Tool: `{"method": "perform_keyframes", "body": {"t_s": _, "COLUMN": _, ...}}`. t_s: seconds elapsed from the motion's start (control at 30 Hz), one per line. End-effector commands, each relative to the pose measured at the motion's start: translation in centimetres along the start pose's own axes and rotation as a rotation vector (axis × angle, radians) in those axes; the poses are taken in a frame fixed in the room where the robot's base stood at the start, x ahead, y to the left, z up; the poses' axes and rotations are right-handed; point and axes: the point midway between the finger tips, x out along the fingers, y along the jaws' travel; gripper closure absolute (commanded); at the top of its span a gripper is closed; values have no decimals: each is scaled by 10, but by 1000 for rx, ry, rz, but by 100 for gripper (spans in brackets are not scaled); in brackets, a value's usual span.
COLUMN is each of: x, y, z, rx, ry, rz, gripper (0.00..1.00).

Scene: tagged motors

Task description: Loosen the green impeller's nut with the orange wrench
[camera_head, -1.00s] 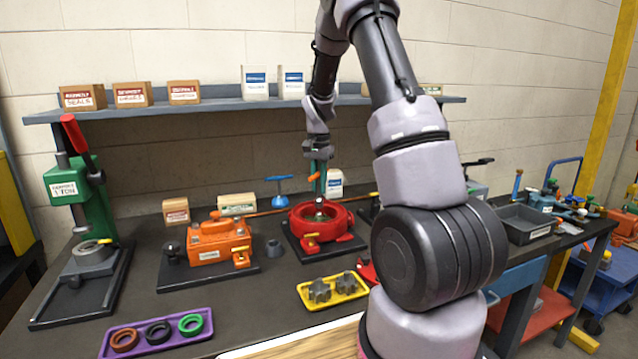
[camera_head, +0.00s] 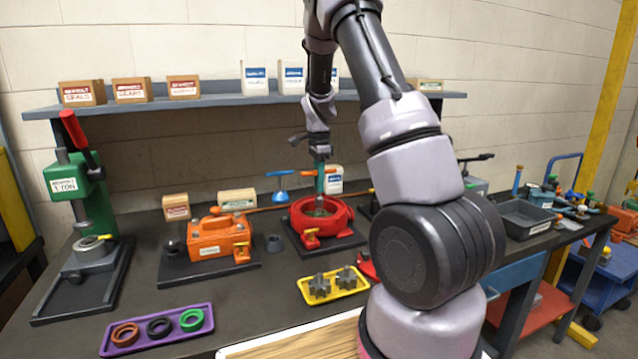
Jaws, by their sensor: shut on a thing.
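The red motor housing (camera_head: 341,222) stands on a dark base plate on the bench, its round opening facing up. Inside the ring a small greenish part, likely the green impeller (camera_head: 319,210), is only partly visible; its nut is too small to tell. The orange wrench (camera_head: 306,173) shows as a crossbar above the opening. My gripper (camera_head: 320,174) points straight down over the housing and is shut on the wrench at its crossbar. The wrench's lower end is hidden by the fingers and the ring, so I cannot tell whether it sits on the nut.
An orange motor (camera_head: 211,236) stands left of the red one. A blue T-handled tool (camera_head: 280,185) stands behind, between them. A yellow tray (camera_head: 334,293) with dark gears and a purple tray (camera_head: 157,334) with rings lie in front. A green press (camera_head: 92,200) stands at far left.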

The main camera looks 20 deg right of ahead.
Motion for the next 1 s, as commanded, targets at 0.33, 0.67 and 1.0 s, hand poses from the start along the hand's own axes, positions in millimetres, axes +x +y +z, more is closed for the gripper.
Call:
{"method": "perform_keyframes", "body": {"t_s": 0.33, "x": 10, "y": 0, "z": 0, "rx": -1, "ry": 0, "rz": 1, "gripper": 100}}
{"method": "perform_keyframes", "body": {"t_s": 0.67, "x": 23, "y": 0, "z": 0, "rx": -1, "ry": 0, "rz": 0, "gripper": 100}}
{"method": "perform_keyframes", "body": {"t_s": 1.0, "x": 24, "y": 0, "z": 0, "rx": -7, "ry": 0, "rz": 0, "gripper": 100}}
